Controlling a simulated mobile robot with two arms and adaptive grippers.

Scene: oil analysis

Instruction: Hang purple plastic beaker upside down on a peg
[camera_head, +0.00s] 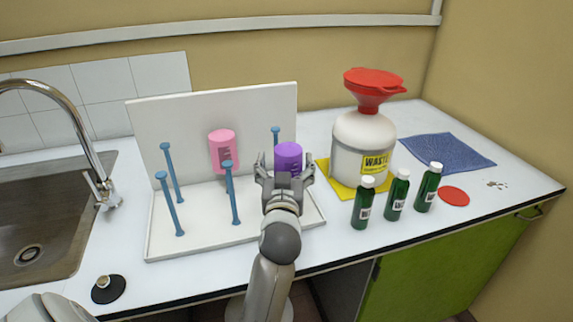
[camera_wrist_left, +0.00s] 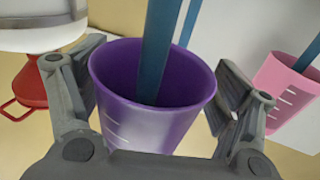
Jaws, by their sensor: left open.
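The purple beaker (camera_head: 288,157) is upside down at the right side of the peg rack (camera_head: 190,243) in the head view. In the left wrist view, which is inverted, a blue peg (camera_wrist_left: 157,45) runs into the mouth of the purple beaker (camera_wrist_left: 150,118). My left gripper (camera_head: 285,172) is open, with one finger on each side of the beaker. The wrist view shows a gap at the right finger; contact at the left finger is hard to tell. The beaker hides most of its peg in the head view. My right gripper is not in view.
A pink beaker (camera_head: 224,150) hangs upside down on another peg. Several bare blue pegs (camera_head: 233,195) stand nearby. To the right are a waste container (camera_head: 350,137) with a red funnel (camera_head: 372,85) and green bottles (camera_head: 397,192). A sink (camera_head: 35,235) is at left.

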